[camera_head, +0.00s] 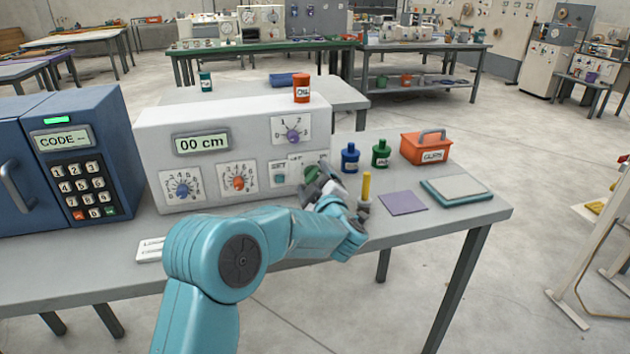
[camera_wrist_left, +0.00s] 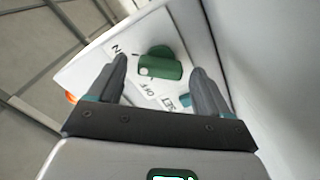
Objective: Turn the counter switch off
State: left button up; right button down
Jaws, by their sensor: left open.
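I cannot tell which label the dot marks. My left gripper is open, with its fingers on either side of the knob. Whether they touch it is unclear.
Blue (camera_head: 183,187) and orange (camera_head: 238,181) dials and a purple knob (camera_head: 293,136) share the counter's face. A blue keypad safe (camera_head: 107,150) stands left. Bottles (camera_head: 350,160), a yellow peg (camera_head: 366,187) and an orange box (camera_head: 426,150) stand right.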

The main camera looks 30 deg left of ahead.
pick_arm(q)
jog(key=shift+c, duration=0.4)
jog(key=c, duration=1)
jog(key=shift+o, duration=0.2)
jog(key=shift+f+n+b, duration=0.15)
jog(key=shift+n+b, duration=0.25)
jog(key=shift+b, duration=0.35)
jog(key=n+b, duration=1)
jog(key=b, duration=0.2)
jog(key=shift+f, duration=0.2)
jog(key=n+b, duration=0.2)
jog(key=shift+n, duration=0.4)
jog(key=shift+r+n+b, duration=0.15)
jog(key=shift+n+b, duration=0.85)
jog(key=shift+n, duration=0.4)
